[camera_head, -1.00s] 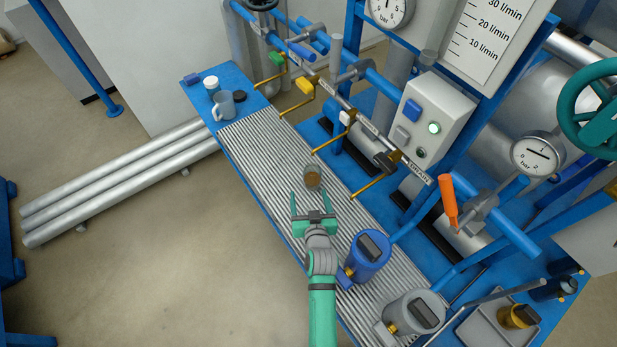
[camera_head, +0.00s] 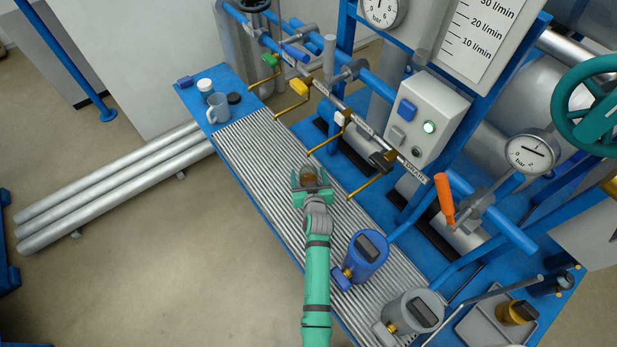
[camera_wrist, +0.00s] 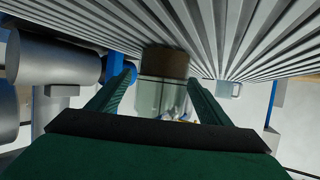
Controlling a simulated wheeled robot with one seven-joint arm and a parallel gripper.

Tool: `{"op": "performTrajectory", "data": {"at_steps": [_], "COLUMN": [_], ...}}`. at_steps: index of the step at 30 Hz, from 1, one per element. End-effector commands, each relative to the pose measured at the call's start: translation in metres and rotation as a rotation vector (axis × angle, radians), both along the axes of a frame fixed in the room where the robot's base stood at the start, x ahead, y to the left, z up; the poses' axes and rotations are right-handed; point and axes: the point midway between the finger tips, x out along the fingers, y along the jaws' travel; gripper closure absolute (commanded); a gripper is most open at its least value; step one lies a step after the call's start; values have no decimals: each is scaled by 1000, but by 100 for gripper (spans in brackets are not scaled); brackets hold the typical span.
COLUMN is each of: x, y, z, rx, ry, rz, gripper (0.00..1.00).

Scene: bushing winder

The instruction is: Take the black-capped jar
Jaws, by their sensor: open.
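A glass jar (camera_head: 311,177) with brown contents stands on the ribbed grating. It also shows in the wrist view (camera_wrist: 163,92), where the picture is upside down: brown lies at the grating end and clear glass at the other. A flat dark disc (camera_head: 234,98) lies on the blue bench end beside a white-capped jar (camera_head: 205,86).
A grey mug (camera_head: 220,108) stands by the dark disc. A blue meter (camera_head: 366,251) and a grey meter (camera_head: 413,313) stand near my arm. The grating (camera_head: 250,150) beyond the jar is clear.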

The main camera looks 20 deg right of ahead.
Motion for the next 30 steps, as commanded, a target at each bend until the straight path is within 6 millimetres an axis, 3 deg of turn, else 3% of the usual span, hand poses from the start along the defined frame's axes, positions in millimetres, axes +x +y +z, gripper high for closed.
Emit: {"op": "performTrajectory", "data": {"at_steps": [6,14,20,30], "x": [21,22,23,24], "y": [-6,-9,-3,-2], "z": [-9,-10,-10,-8], "rx": [1,1,0,0], "ry": [0,0,0,-1], "rz": [-4,-8,0,3], "gripper": [28,28,73,75]}}
